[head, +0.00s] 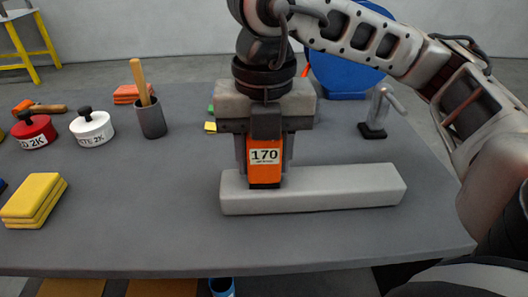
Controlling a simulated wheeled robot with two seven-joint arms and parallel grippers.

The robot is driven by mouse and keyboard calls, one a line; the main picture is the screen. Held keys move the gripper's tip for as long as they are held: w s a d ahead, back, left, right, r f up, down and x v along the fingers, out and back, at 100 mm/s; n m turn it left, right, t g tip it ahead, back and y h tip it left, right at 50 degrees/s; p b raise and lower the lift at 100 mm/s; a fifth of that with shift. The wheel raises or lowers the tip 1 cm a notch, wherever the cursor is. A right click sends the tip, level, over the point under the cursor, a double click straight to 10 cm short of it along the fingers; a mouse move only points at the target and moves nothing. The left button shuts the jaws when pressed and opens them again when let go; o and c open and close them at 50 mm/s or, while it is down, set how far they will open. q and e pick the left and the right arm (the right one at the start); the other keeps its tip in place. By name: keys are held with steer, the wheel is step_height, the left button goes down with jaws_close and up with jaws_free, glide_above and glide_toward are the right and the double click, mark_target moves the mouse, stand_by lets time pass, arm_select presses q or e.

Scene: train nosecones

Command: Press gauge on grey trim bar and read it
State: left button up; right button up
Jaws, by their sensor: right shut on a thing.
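The grey trim bar (340,190) lies lengthwise on the dark table, a little right of the middle. The orange gauge (264,174) stands upright at the left part of the bar, and its label reads 170. My right gripper (265,150) points straight down and is shut on the gauge. The gauge's lower end overlaps the bar in this view, and it looks to be against the bar, though firm contact cannot be told. My left gripper is out of view.
On the left are yellow sponges (35,196), a red pot (34,131), a white pot (92,127) and a grey cup (151,120) with a wooden handle. A grey clamp-like tool (379,112) stands at back right. The front of the table (150,225) is clear.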

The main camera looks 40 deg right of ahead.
steer(key=shift+r+p, duration=2.55)
steer(key=shift+r, duration=0.95)
steer(key=shift+f, duration=0.1)
